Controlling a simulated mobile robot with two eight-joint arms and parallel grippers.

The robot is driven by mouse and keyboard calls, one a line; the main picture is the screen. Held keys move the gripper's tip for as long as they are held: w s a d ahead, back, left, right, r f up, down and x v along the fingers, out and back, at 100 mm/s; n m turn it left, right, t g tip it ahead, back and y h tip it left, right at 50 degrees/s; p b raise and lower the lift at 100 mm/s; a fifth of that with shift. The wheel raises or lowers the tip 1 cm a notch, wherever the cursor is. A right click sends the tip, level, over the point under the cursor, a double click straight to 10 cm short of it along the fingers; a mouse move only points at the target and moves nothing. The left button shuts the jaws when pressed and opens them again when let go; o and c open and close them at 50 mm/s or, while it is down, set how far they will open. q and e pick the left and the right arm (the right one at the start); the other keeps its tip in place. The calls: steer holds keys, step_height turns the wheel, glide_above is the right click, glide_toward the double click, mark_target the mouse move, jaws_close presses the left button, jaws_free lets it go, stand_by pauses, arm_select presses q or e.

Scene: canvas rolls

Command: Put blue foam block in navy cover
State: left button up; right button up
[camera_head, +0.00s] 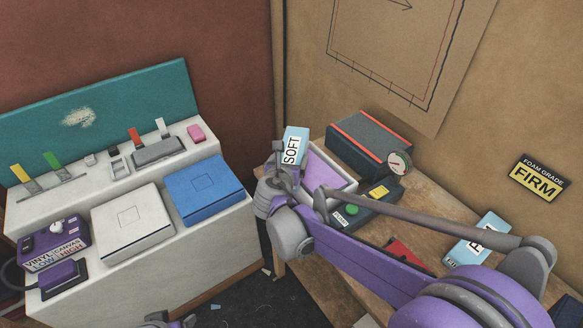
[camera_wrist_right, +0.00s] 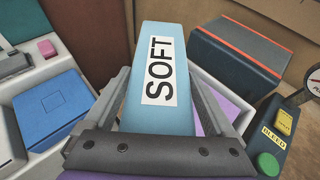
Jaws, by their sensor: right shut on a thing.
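My right gripper (camera_head: 281,172) is shut on a light blue foam block (camera_head: 294,146) labelled SOFT. In the right wrist view, the block (camera_wrist_right: 160,70) stands up between the two fingers. It is held beside a pale tray with a lilac inside (camera_head: 325,172). A dark blue-grey box with orange trim (camera_head: 368,145) stands behind the tray; I cannot tell whether it is the navy cover. Another light blue block (camera_head: 478,240) lies on the wooden table at the right, its label partly hidden by my arm. My left gripper (camera_head: 165,319) is only partly visible at the bottom edge.
A wall sign (camera_head: 539,178) reads FOAM GRADE FIRM. A dark unit with a green button (camera_head: 352,210) and a gauge (camera_head: 399,163) stand beside the tray. A red item (camera_head: 408,252) lies under my arm. The left bench holds white (camera_head: 132,222) and blue (camera_head: 204,190) boxes.

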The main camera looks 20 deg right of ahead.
steer(key=shift+f, duration=1.8)
steer(key=shift+f, duration=0.1)
steer(key=o, duration=1.1)
